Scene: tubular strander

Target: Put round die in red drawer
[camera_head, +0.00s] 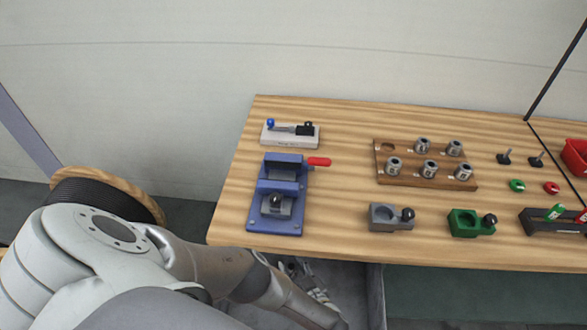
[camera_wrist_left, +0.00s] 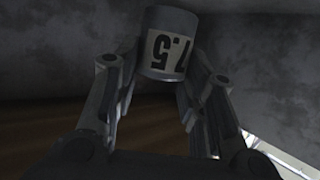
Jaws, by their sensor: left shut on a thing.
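My left gripper (camera_head: 312,285) is below the front edge of the wooden bench, partly hidden by my own forearm. In the left wrist view its two fingers (camera_wrist_left: 158,80) are shut on a grey round die (camera_wrist_left: 168,40) with a pale label; the digits are turned and only ".5" reads clearly. Dark grey walls and a brown surface surround the die in that view; I cannot tell whether this is a drawer. Other round dies (camera_head: 423,145) stand in a wooden rack (camera_head: 432,183), which has one empty hole at its back left. No red drawer can be made out. My right gripper is not in view.
On the bench (camera_head: 340,215) are a blue clamp fixture (camera_head: 275,225) with a red handle, a grey holder (camera_head: 390,223), a green holder (camera_head: 470,223) and a small gauge (camera_head: 290,138). A red bin (camera_head: 576,156) stands at the right edge. A cable reel (camera_head: 105,188) is at left.

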